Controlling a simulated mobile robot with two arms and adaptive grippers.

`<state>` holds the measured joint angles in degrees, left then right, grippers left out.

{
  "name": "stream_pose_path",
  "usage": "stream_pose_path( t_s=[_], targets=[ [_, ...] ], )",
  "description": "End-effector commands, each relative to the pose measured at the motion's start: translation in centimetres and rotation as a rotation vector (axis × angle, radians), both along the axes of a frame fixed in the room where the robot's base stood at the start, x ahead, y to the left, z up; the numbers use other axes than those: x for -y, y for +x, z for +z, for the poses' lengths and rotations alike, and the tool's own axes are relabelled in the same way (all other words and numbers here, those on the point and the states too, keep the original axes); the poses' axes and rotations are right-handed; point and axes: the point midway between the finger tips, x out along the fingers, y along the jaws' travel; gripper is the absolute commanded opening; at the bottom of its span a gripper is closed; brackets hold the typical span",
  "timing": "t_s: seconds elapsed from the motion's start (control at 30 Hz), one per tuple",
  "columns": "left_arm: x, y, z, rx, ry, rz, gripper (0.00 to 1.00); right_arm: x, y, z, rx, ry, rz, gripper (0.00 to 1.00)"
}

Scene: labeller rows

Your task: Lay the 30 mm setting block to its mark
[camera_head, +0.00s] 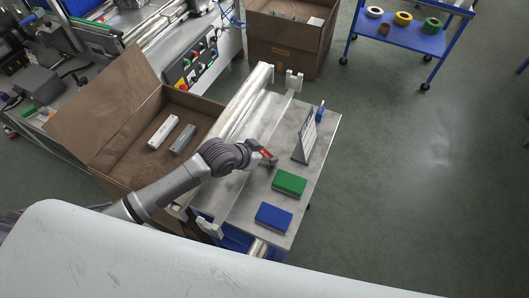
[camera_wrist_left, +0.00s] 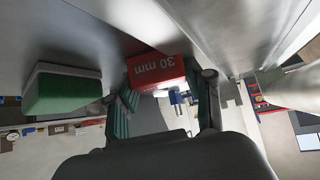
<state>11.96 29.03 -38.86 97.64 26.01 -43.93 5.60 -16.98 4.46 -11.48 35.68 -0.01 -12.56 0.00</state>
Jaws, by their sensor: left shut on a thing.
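The red 30 mm setting block (camera_head: 266,153) is in my left gripper (camera_head: 269,160) above the metal table (camera_head: 323,135). In the left wrist view the block (camera_wrist_left: 157,68) shows its white "30 mm" lettering between the two fingers (camera_wrist_left: 166,95). The lettering appears upside down there. A green block (camera_head: 289,182) lies on the table just below the gripper in the head view, and a blue block (camera_head: 273,217) lies nearer the front. The green block also shows in the left wrist view (camera_wrist_left: 62,92). I cannot make out the mark. My right gripper is out of view.
A tilted plate on a stand (camera_head: 304,141) and a small blue object (camera_head: 320,111) stand farther back on the table. A long pale rail (camera_head: 245,100) runs along its left side. An open cardboard box (camera_head: 135,165) holds two bars. A blue cart (camera_head: 405,38) stands back right.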

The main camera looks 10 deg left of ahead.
Motion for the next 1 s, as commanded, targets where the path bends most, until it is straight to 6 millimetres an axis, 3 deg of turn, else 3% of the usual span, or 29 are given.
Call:
stream_pose_path(
  t_s=[0.27,0.3,0.43,0.8,1.0],
  targets=[
    [0.0,0.0,-0.3,0.001,-0.001,0.0,0.13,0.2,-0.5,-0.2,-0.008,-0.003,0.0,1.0],
    [0.0,0.0,-0.3,0.0,0.0,0.0,0.56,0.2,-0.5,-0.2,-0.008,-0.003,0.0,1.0],
    [0.0,0.0,-0.2,0.0,0.0,0.0,0.76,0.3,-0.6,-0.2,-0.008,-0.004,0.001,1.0],
    [0.0,0.0,0.3,0.001,-0.001,0.0,0.76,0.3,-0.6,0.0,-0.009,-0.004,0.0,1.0],
    [-1.3,-2.0,2.3,0.002,0.001,-0.002,0.76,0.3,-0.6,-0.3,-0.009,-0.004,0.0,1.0]
  ],
)
